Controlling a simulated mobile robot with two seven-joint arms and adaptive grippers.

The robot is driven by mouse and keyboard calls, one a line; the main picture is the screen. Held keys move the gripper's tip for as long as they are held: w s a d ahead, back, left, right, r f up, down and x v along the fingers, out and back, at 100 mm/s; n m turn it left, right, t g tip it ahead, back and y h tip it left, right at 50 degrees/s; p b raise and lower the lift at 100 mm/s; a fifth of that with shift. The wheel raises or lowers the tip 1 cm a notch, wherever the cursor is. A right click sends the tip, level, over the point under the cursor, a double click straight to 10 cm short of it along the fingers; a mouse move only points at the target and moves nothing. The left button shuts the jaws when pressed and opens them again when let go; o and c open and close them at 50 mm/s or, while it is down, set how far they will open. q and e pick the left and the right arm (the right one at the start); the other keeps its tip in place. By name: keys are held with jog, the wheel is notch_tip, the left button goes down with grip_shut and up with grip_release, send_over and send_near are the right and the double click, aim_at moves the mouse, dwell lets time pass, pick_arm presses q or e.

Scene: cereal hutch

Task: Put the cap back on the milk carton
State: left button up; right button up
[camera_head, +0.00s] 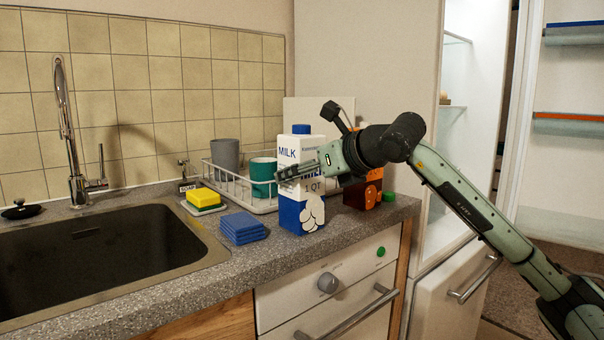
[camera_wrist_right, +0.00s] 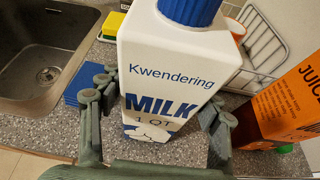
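The white and blue milk carton (camera_head: 302,215) stands upright on the counter, near its front edge. A blue cap (camera_head: 301,129) sits on top of the carton; it also shows at the top edge of the right wrist view (camera_wrist_right: 190,10). I cannot tell whether it is fully seated. My right gripper (camera_head: 298,172) is at the upper half of the carton, below the cap. In the right wrist view, its spread fingers (camera_wrist_right: 160,100) straddle the milk carton (camera_wrist_right: 175,65), one on each side. Whether they press on it is unclear. My left gripper is out of view.
An orange and dark juice carton (camera_head: 363,192) stands close on the right, with a small green object (camera_head: 389,197) beside it. A dish rack (camera_head: 233,178) with cups is behind. Blue coasters (camera_head: 241,228), a sponge (camera_head: 204,197) and the sink (camera_head: 100,262) lie left.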

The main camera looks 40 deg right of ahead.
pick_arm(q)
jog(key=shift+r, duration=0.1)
pick_arm(e)
jog(key=shift+o, duration=1.3)
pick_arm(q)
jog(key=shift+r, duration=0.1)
pick_arm(e)
jog(key=shift+r, duration=0.1)
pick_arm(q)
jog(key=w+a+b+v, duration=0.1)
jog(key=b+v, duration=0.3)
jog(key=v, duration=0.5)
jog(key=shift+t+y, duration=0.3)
pick_arm(e)
jog(key=v, duration=1.2)
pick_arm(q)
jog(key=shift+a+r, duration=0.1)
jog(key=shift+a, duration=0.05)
